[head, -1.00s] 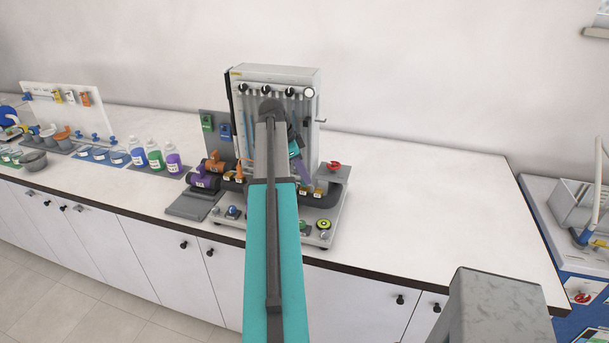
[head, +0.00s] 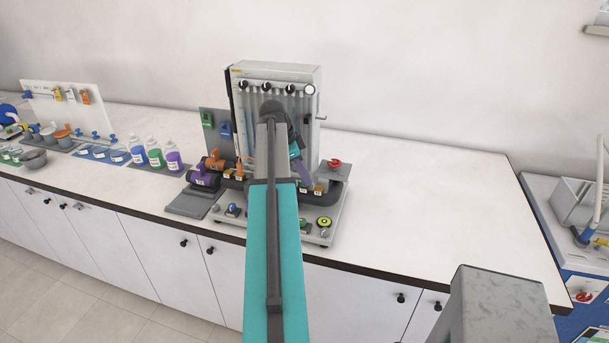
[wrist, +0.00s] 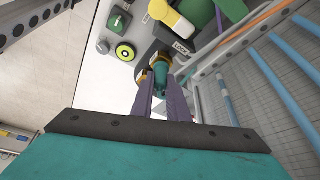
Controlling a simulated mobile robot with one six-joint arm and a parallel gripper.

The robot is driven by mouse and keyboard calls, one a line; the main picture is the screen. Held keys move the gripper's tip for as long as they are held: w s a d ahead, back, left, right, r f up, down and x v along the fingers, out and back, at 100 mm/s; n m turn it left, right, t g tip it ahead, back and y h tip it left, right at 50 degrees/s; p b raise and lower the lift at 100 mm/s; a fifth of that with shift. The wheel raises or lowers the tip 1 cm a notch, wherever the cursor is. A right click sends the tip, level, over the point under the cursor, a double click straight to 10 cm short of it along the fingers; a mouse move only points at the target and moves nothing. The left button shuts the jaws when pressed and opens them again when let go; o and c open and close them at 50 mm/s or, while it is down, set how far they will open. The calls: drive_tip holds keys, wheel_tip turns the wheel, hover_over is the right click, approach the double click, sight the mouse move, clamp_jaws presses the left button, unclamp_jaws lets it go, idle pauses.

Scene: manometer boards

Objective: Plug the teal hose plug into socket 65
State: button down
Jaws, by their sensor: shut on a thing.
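My gripper (wrist: 160,96) has purple fingers and is shut on the teal hose plug (wrist: 160,77), which shows as a small dark teal piece between the fingertips. The plug's front end is at a brass-yellow socket fitting (wrist: 166,60) on the board. I cannot tell whether it is inside the fitting or just in front of it. A small label (wrist: 181,47) beside the fitting is not clearly readable as a number. In the head view a purple finger (head: 303,172) shows by the manometer board (head: 313,95), but my arm hides the plug.
Near the fingers are a yellow-and-white part (wrist: 172,17), a green-and-black round knob (wrist: 125,52) and a green switch (wrist: 118,20). Blue manometer tubes (wrist: 285,70) stand to the right. A red knob (head: 334,163) sits on the board's right. The bench (head: 430,210) is clear further right.

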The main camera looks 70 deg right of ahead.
drive_tip(key=shift+f, duration=0.15)
drive_tip(key=c, duration=1.6)
unclamp_jaws()
drive_tip(key=shift+c, duration=0.2)
drive_tip(key=b+v, duration=0.4)
drive_tip(key=v, duration=1)
drive_tip(key=shift+b, duration=0.35)
drive_tip(key=shift+f, duration=0.1)
